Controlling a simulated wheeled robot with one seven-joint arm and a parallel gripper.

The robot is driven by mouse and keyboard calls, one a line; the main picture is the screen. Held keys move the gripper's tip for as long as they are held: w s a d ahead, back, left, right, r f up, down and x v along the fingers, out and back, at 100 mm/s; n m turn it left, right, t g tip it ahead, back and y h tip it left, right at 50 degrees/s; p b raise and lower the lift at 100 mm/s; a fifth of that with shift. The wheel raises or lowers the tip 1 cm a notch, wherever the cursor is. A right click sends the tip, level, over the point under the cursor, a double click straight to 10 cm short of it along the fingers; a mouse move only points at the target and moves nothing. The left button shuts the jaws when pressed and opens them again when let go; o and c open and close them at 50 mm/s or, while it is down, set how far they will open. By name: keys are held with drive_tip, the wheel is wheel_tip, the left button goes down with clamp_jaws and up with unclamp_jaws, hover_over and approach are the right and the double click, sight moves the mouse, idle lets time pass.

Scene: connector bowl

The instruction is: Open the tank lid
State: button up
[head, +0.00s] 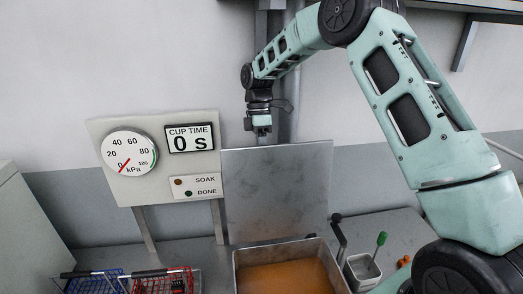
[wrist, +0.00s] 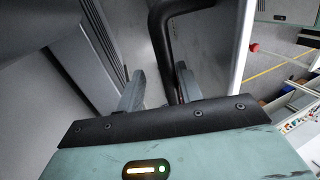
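The tank (head: 238,270) is an open metal box with orange liquid inside, at the bottom centre of the head view. Its grey lid (head: 277,195) stands raised, nearly upright, behind the tank opening. In the wrist view a black bent handle bar (wrist: 163,45) runs between the two fingers of my gripper (wrist: 160,80). The fingers are apart, with a gap showing between the left finger and the bar. The lid's pale edge (wrist: 240,45) shows right of the bar.
Blue (head: 92,283) and red (head: 162,281) baskets sit front left.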

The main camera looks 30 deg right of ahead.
drive_tip(key=shift+r, duration=0.1)
wheel_tip(320, 180, up, 10)
drive_tip(key=b, duration=0.4)
drive_tip(key=shift+s+b, duration=0.1)
drive_tip(key=shift+b, duration=0.2)
